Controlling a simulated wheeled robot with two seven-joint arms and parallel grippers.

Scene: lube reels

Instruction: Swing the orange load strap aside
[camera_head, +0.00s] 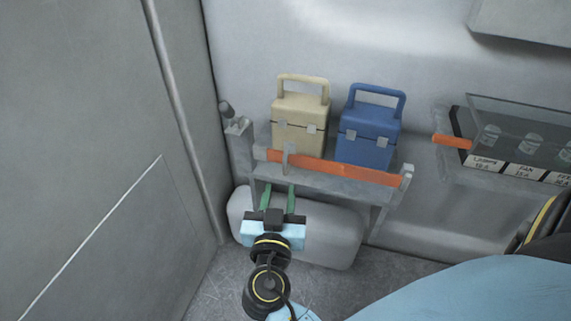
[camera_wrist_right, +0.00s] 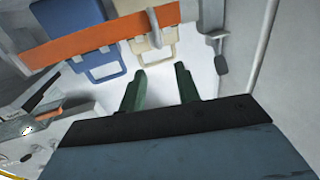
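The orange load strap (camera_head: 335,169) runs across the front of a grey shelf, in front of a beige case (camera_head: 300,120) and a blue case (camera_head: 368,130). Its right end meets a grey post (camera_head: 406,176). A narrow grey upright piece (camera_head: 289,155) crosses it near its left end. The strap also shows in the right wrist view (camera_wrist_right: 85,45). My right gripper (camera_head: 278,187) has green fingers, spread apart with nothing between them. It is just below the strap's left part; contact is not visible. My left gripper is out of view.
A grey rail and wall stand close on the left, with a dark-knobbed lever (camera_head: 227,110) beside the shelf. A rounded pale housing (camera_head: 335,230) sits under the shelf.

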